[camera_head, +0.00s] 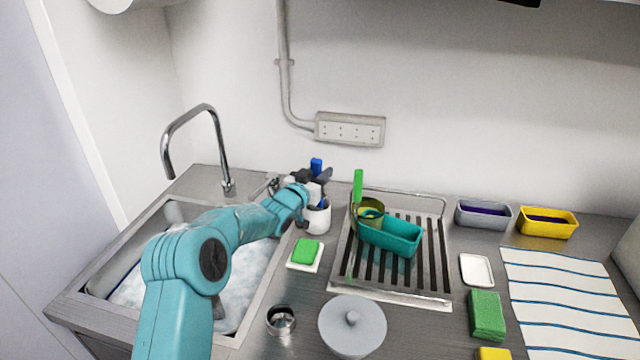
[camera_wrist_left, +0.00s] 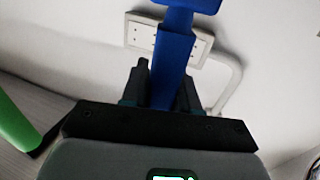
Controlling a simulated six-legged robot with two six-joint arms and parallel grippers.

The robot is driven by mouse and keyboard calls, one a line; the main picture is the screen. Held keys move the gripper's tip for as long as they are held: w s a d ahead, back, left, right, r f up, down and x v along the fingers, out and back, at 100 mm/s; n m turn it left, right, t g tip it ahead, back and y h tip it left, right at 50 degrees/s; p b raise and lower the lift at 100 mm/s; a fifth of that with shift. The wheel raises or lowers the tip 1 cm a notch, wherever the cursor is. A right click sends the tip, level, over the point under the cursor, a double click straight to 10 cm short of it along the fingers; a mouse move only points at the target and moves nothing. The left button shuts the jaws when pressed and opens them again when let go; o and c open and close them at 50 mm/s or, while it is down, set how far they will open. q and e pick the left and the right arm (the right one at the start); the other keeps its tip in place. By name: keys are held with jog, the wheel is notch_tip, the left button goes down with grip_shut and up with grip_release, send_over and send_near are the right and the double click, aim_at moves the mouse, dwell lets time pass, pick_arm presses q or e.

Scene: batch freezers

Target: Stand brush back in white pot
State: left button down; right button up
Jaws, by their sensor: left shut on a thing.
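The brush shows as a blue handle, its top (camera_head: 316,164) sticking up above my left gripper (camera_head: 318,182). In the left wrist view the blue handle (camera_wrist_left: 174,60) stands between the two dark fingers of the gripper (camera_wrist_left: 162,90), which is shut on it. The white pot (camera_head: 317,219) stands on the counter right of the sink, directly below the gripper. A bit of blue shows at the pot's rim under the gripper. The gripper hides much of the pot's mouth, so I cannot tell how deep the brush's lower end sits. My right gripper is not in view.
A drying rack (camera_head: 432,270) with a teal tub (camera_head: 392,238) and a green-handled item (camera_head: 358,186) stands close right of the pot. A green sponge on a white dish (camera_head: 291,266) lies in front. The sink (camera_head: 125,275) and tap (camera_head: 212,135) are left.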

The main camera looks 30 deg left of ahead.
pick_arm(q)
notch_tip(320, 180, down, 3)
jog(key=shift+f, duration=0.2)
jog(key=shift+f, duration=0.2)
jog(key=c, duration=0.8)
grip_release()
jog(key=shift+w, duration=0.15)
jog(key=shift+c, duration=0.2)
jog(key=shift+r, duration=0.1)
jog(key=s+b, duration=0.3)
jog(key=s, duration=0.9)
jog(key=shift+a, duration=0.25)
